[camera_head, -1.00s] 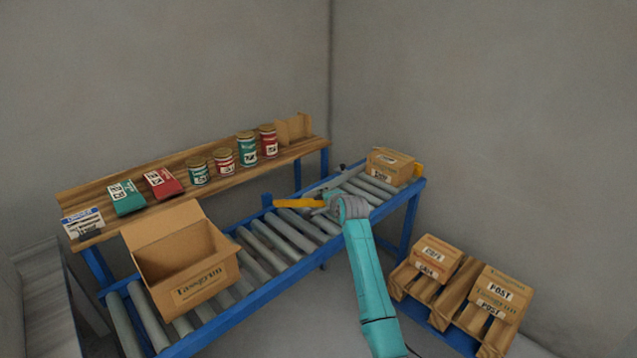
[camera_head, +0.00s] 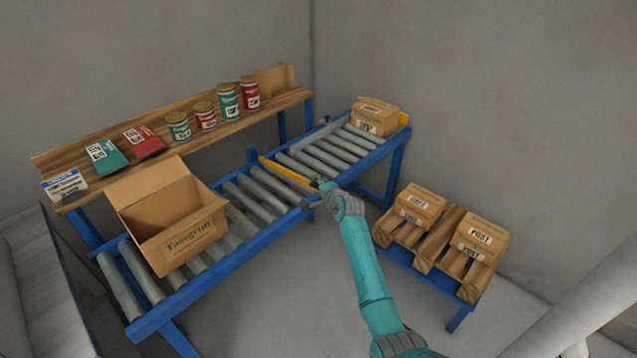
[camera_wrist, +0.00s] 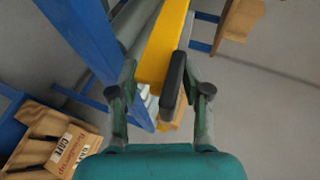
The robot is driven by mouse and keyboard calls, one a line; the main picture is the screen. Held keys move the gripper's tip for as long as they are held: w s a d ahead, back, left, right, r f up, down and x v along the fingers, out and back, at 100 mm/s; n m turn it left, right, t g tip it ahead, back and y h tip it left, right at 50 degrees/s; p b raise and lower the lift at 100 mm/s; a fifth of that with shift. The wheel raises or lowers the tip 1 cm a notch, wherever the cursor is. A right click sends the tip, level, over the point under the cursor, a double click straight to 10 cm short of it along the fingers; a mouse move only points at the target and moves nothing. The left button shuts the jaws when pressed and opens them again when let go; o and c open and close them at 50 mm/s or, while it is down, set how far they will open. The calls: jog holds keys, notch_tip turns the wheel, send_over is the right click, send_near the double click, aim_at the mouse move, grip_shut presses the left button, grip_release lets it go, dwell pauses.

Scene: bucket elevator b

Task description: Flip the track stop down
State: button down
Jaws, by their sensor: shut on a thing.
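The track stop, a yellow bar (camera_head: 288,175), spans the blue roller conveyor from a blue post at the far rail to the near rail. It lies low over the rollers; whether it touches them I cannot tell. My gripper (camera_head: 316,197) is at its near end, beside the near rail. In the wrist view the yellow bar (camera_wrist: 165,45) runs between the fingers of my gripper (camera_wrist: 160,92), which is shut on it. A dark pad there covers part of the bar.
An open carton (camera_head: 175,225) stands on the left rollers, and a closed box (camera_head: 376,116) at the far right end. A wooden shelf (camera_head: 80,150) behind holds tins and packets. A low blue-framed stand (camera_head: 425,275) with boxes is right of my arm.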

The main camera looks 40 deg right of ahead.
jog(key=shift+f, duration=0.15)
jog(key=c, duration=0.6)
grip_release()
jog(key=v, duration=1.2)
